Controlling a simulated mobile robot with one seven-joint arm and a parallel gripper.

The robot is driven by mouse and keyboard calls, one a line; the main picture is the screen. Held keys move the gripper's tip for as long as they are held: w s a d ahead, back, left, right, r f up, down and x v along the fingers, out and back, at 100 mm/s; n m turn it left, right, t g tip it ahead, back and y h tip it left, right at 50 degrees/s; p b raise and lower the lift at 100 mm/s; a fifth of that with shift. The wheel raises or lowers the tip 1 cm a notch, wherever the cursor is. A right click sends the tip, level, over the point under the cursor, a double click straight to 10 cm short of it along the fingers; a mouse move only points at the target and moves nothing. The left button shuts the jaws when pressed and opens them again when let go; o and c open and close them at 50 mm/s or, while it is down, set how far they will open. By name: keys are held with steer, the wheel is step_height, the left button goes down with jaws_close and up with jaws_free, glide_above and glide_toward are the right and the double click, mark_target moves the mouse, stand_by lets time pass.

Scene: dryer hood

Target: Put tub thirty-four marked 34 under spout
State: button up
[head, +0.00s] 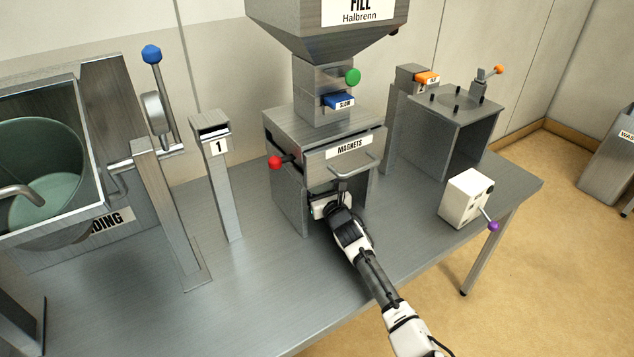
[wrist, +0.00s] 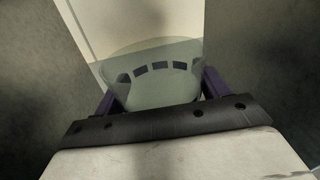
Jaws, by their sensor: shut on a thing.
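My gripper (head: 325,205) reaches into the open bay below the drawer labelled MAGNETS (head: 345,149), under the FILL hopper (head: 335,35). In the wrist view my gripper (wrist: 163,90) has its two purple fingers on either side of a pale green, see-through tub (wrist: 160,93) and is shut on it. The tub has a row of dark rectangles on it; I can read no number. The grey bay walls stand to both sides of it. In the head view the tub is hidden by my gripper and the housing. The spout is not visible.
A red-knobbed lever (head: 276,162) sticks out left of the drawer. Post 1 (head: 217,175) stands further left, beside a machine with a green drum (head: 45,165). An open grey box (head: 445,135) and a white box with a purple knob (head: 465,198) are on the right.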

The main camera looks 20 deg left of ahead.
steer(key=shift+f+b, duration=0.25)
steer(key=shift+b, duration=0.05)
steer(key=o, duration=1.1)
steer(key=shift+c, duration=0.2)
steer(key=shift+r, duration=0.1)
steer(key=shift+r+p, duration=0.15)
steer(key=shift+p, duration=0.15)
steer(key=b+v, duration=0.3)
steer(key=v, duration=0.9)
